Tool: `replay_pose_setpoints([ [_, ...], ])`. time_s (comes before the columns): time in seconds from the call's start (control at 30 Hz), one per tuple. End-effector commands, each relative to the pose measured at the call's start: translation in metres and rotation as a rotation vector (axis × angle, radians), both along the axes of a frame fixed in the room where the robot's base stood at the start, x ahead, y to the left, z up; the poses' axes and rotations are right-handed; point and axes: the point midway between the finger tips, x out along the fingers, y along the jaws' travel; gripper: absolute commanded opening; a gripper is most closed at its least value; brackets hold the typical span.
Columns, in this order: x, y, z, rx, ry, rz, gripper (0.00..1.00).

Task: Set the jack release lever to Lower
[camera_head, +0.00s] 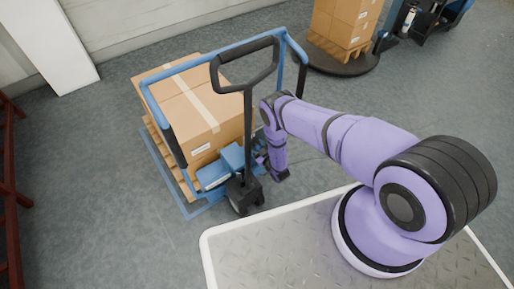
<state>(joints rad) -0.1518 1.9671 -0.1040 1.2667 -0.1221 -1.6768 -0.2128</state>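The pallet jack's blue body (233,157) stands at the front of a loaded pallet (188,184). Its black handle rises upright and ends in a closed loop (216,72). I cannot make out a separate release lever or its setting at this size. My purple arm reaches left from the lower right and bends down just right of the handle shaft (248,130). My gripper (268,166) is low beside the jack body, at the right of the shaft. Its fingers are small and partly hidden, so I cannot tell whether they are open or touching anything.
A taped cardboard box (190,100) sits on the pallet, inside a blue rail frame (205,52). More boxes (343,24) stand on a dark round base (343,62) at the back. A red rack (12,200) is at the left edge. Grey floor is clear at left.

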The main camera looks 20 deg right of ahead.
Motion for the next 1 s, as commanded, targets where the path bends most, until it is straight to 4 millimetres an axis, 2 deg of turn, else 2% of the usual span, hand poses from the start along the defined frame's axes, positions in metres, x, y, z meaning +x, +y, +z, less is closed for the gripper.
replay_pose_setpoints([
  [0.03,0.0,0.0,0.0,0.0,0.0,0.0,0.47],
  [0.23,0.0,0.0,0.0,0.0,0.0,0.0,0.01],
  [0.63,0.001,-0.005,0.003,0.06,0.02,-0.002,0.0],
  [1.0,0.008,-0.029,0.011,0.328,0.107,-0.005,0.0],
])
